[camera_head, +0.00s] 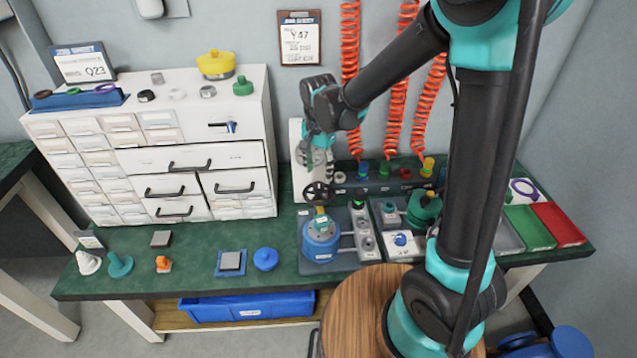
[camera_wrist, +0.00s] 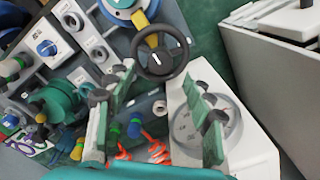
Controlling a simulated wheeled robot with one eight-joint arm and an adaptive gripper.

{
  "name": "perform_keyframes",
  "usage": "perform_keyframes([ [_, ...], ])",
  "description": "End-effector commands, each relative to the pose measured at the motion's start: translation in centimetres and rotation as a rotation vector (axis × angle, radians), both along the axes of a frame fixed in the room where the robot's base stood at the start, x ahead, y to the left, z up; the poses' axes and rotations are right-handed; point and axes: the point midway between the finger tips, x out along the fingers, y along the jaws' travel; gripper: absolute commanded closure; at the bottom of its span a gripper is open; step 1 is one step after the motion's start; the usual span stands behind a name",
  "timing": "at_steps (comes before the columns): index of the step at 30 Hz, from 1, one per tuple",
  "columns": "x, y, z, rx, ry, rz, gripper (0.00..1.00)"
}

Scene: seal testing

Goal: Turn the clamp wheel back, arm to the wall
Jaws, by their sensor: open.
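The clamp wheel (camera_head: 318,194) is a black spoked handwheel above the blue round vessel (camera_head: 321,242) on the bench. It also shows in the wrist view (camera_wrist: 160,52), top centre, with a yellow clamp arm (camera_wrist: 143,22) beside it, reaching over the blue vessel (camera_wrist: 122,5). My gripper (camera_head: 317,150) hangs above and behind the wheel, in front of the white upright post. In the wrist view my gripper (camera_wrist: 160,100) has its two green-padded fingers spread wide with nothing between them. The wheel lies beyond the fingertips, apart from them.
The white upright post (camera_head: 296,150) with a round dial (camera_wrist: 183,125) stands close to my gripper. A white drawer cabinet (camera_head: 130,160) fills the left. Red coiled hoses (camera_head: 397,100) hang behind. A grey panel (camera_head: 395,215) with a green vessel (camera_head: 424,208) lies right.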

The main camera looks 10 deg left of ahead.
Motion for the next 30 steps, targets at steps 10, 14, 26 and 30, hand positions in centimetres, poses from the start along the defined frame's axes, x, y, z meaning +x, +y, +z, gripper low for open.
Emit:
perform_keyframes([
  [10,0.0,0.0,-4.6,0.0,0.0,0.0,0.47],
  [14,0.0,0.0,-5.2,0.0,0.0,0.0,0.47],
  [26,0.0,0.0,-5.3,0.0,0.0,0.0,0.61],
  [30,0.0,0.0,-5.3,0.0,0.0,0.0,0.78],
])
